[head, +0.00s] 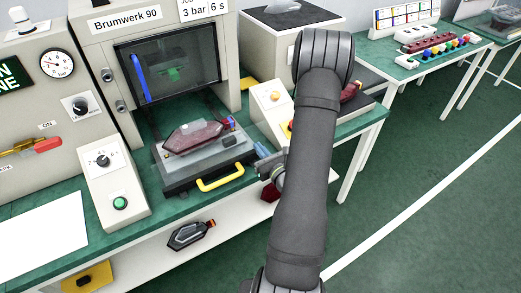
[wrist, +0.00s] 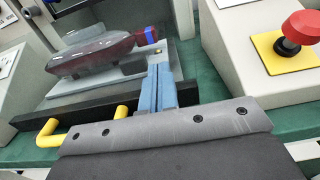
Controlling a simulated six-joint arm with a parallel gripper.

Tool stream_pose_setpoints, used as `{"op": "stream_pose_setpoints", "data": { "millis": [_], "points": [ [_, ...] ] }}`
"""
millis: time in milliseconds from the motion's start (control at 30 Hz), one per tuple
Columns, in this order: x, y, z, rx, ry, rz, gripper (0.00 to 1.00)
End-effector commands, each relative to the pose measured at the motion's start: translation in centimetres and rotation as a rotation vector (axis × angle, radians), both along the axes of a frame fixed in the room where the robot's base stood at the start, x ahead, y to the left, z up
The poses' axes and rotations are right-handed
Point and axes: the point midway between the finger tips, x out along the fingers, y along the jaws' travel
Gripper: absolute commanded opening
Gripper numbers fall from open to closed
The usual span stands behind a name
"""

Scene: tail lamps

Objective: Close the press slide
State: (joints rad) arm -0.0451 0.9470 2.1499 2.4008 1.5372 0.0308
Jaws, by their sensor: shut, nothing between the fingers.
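The press slide (head: 178,179) is pulled out in front of the press (head: 92,60), on the green table. A dark red tail lamp (head: 195,135) lies on it, and the lamp also shows in the wrist view (wrist: 95,52). The slide's yellow handle (head: 220,178) is at its front edge; in the wrist view the handle (wrist: 50,138) is at the lower left. My gripper (head: 262,158) is shut and empty, its blue fingers (wrist: 160,92) close to the slide's right front corner. I cannot tell whether they touch it.
A control box with a red emergency button (wrist: 302,27) stands right of the slide. A box with a green button (head: 120,203) stands to the left. Another lamp (head: 190,234) lies on the lower shelf. The press opening behind the slide shows a blue bar (head: 140,78).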

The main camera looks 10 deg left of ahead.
Motion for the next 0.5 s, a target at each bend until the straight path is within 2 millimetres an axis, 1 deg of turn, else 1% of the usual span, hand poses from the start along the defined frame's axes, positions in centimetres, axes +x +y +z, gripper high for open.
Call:
{"op": "stream_pose_setpoints", "data": {
  "millis": [167,267,467,500],
  "points": [
    [1.1,1.2,0.1,0.000,-0.003,0.004,0.00],
    [2.3,2.5,0.1,0.000,-0.004,0.005,0.00],
    [5.8,6.0,0.1,0.001,-0.006,0.004,0.00],
    [6.6,6.8,0.1,0.001,-0.006,0.006,0.00]
  ]
}}
